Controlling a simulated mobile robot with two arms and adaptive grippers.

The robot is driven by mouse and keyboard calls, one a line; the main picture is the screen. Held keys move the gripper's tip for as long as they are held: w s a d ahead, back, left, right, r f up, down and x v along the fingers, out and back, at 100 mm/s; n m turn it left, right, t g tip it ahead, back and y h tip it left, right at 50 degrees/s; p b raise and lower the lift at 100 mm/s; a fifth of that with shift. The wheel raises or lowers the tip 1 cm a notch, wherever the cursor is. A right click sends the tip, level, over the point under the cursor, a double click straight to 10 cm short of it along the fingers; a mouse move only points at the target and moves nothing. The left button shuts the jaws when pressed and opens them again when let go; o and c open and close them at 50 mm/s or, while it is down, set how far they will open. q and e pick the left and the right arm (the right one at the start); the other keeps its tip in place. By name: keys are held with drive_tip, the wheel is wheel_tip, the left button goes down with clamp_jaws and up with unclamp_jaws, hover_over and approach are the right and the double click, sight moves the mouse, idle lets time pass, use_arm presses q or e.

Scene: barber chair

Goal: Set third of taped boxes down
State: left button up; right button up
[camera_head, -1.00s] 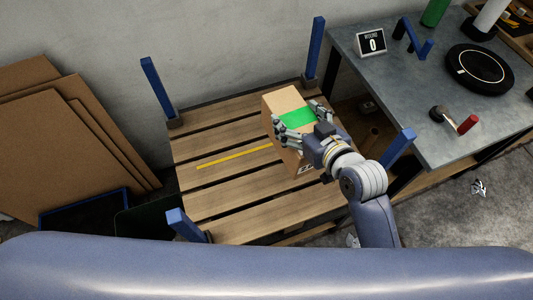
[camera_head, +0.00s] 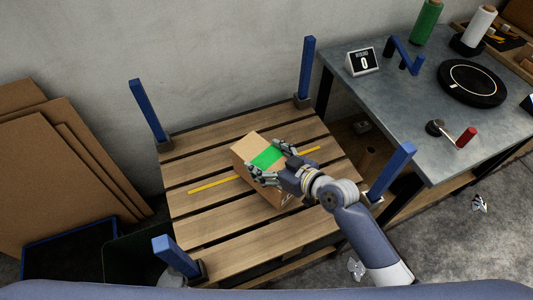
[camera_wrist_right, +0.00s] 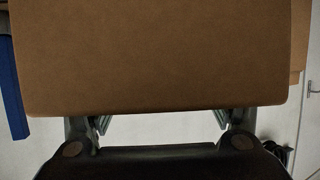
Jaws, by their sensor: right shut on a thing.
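A brown cardboard box with green tape (camera_head: 267,158) is over the middle of the wooden slatted pallet (camera_head: 215,240) in the head view. My right gripper (camera_head: 269,162) is shut on this box, with its fingers on opposite sides near the top. The box stands turned at an angle across the yellow line (camera_head: 214,184) on the slats. I cannot tell whether its underside touches the slats. In the right wrist view the box (camera_wrist_right: 160,55) fills the upper part, between the two fingers. My left gripper is not in view.
Blue posts (camera_head: 148,110) stand at the pallet's corners, one close to my right arm (camera_head: 392,170). A grey table (camera_head: 400,110) with a display, rolls and a round black device is at the right. Flat cardboard sheets (camera_head: 50,180) lean at the left. Slats around the box are bare.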

drive_tip(key=shift+w+a+f+b, duration=0.15)
drive_tip(key=shift+f+b, duration=0.25)
drive_tip(key=shift+f, duration=1.25)
drive_tip(key=o, duration=2.1)
drive_tip(key=shift+s+f, duration=0.25)
drive_tip(key=shift+f, duration=0.2)
drive_tip(key=shift+c, duration=0.2)
drive_tip(key=v, duration=1.2)
